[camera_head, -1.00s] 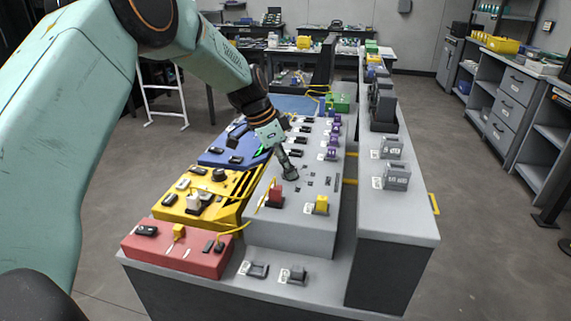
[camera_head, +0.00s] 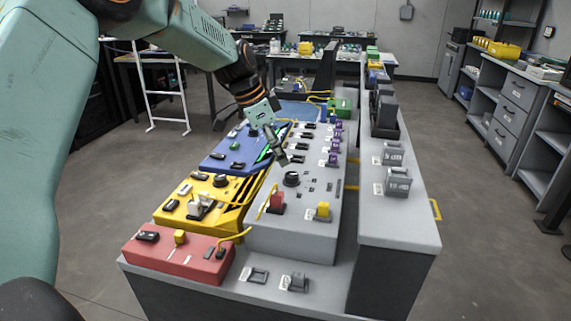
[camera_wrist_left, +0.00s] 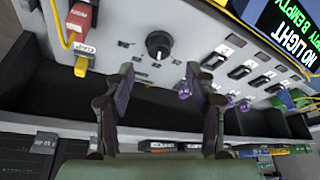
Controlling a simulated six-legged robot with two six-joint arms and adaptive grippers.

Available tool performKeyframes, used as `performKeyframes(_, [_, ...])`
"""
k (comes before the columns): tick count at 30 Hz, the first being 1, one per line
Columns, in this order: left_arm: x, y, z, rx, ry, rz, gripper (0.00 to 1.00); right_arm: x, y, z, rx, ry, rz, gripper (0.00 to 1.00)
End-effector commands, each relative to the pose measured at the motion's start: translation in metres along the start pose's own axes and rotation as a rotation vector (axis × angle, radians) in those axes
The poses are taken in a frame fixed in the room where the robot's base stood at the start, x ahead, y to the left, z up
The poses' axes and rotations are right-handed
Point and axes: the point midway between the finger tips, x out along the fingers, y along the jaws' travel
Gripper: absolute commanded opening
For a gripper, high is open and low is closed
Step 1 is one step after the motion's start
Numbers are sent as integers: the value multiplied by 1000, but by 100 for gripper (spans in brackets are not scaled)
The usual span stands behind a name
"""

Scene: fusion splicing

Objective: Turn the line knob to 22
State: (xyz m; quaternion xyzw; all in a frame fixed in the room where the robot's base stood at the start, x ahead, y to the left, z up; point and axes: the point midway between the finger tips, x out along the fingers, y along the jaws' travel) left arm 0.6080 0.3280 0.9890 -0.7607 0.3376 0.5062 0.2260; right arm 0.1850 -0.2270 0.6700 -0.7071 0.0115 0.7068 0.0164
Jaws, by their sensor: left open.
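A round black knob (camera_head: 291,179) sits on the grey sloped panel (camera_head: 290,238), just behind a red connector. It also shows in the left wrist view (camera_wrist_left: 159,44), with a pale pointer mark on its face. The numbers around it are too small to read. My left gripper (camera_head: 282,160) hangs above the panel just beyond the knob, apart from it. In the left wrist view its two dark fingers (camera_wrist_left: 160,100) are spread with nothing between them. My right gripper is not in view.
A red connector (camera_head: 276,202) and a yellow connector (camera_head: 323,211) stand at the panel's near end, with a yellow cable beside the red one. Red (camera_head: 180,258), yellow (camera_head: 208,199) and blue (camera_head: 232,150) boxes lie left. Black switches and purple connectors line the far part.

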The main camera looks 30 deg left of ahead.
Motion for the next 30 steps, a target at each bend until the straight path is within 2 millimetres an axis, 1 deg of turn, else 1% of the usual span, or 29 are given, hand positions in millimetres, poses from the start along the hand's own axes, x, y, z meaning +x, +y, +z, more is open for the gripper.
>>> performKeyframes(1, [-12, 0, -1, -1, 4, -2, 56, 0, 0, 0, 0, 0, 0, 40])
performKeyframes(3, [-25, -1, -1, 0, 4, -3, 56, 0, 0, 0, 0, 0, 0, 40])
performKeyframes(6, [-39, 0, 0, -1, 3, -2, 56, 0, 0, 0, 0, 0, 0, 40])
performKeyframes(10, [-52, 0, 0, 0, 2, -1, 56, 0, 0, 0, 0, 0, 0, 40])
performKeyframes(15, [-56, 0, 0, -1, 1, 0, 56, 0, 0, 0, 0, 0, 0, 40])
performKeyframes(30, [-58, 0, 0, 0, 1, 0, 56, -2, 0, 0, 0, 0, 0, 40])
